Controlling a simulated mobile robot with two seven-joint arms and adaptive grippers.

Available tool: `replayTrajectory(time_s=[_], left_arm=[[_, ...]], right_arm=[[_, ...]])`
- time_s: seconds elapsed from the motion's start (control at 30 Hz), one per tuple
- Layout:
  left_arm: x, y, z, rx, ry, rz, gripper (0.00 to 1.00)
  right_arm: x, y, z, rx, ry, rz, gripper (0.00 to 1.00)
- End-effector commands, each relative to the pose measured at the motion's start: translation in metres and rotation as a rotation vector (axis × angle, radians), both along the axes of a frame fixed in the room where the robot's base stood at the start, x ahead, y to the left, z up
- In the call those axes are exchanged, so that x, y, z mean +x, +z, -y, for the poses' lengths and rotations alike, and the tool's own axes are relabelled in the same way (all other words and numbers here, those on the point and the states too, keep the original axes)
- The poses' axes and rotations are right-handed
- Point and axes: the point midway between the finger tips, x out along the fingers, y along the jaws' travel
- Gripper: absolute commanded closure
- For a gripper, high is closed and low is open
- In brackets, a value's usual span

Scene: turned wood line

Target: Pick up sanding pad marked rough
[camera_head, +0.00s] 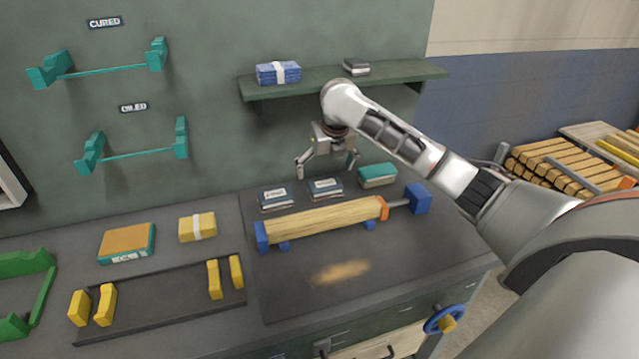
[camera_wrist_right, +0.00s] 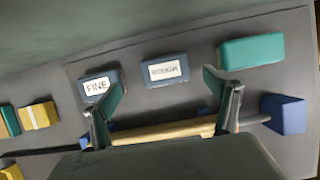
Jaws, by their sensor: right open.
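Two dark blue sanding pads with white labels lie behind the wooden spindle. The left one (camera_head: 276,198) reads FINE in the right wrist view (camera_wrist_right: 97,87). The label of the middle one (camera_head: 325,188), also in the wrist view (camera_wrist_right: 165,70), is too blurred to read surely. A teal block (camera_head: 377,176) lies to their right; it shows no readable label in the wrist view (camera_wrist_right: 250,52). I cannot read "rough" on any pad. My right gripper (camera_head: 326,169) is open and empty above the row, its fingers pointing down near the middle pad. My left gripper is out of view.
The wooden spindle (camera_head: 320,220) sits between blue holders just in front of the pads. An orange-topped teal block (camera_head: 127,240) and a yellow banded block (camera_head: 197,227) lie left. A wall shelf (camera_head: 410,73) hangs behind my right arm. The front of the dark mat is clear.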

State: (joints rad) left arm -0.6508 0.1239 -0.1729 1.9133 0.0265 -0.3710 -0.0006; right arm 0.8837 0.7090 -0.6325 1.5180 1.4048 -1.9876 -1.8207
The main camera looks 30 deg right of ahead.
Motion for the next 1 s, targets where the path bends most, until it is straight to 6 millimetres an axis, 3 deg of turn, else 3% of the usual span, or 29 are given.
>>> replayTrajectory(time_s=[0.5,0.83,0.87,1.0], left_arm=[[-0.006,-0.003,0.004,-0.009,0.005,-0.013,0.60],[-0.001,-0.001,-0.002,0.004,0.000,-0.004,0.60],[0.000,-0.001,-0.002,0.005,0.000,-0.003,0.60],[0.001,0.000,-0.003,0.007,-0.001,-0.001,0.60]], right_arm=[[0.012,-0.061,0.011,0.001,-0.001,-0.004,0.12],[0.015,-0.067,0.012,-0.001,0.001,-0.001,0.12],[0.015,-0.067,0.012,-0.001,0.001,-0.001,0.18],[0.015,-0.067,0.012,-0.001,0.001,-0.001,0.54]])
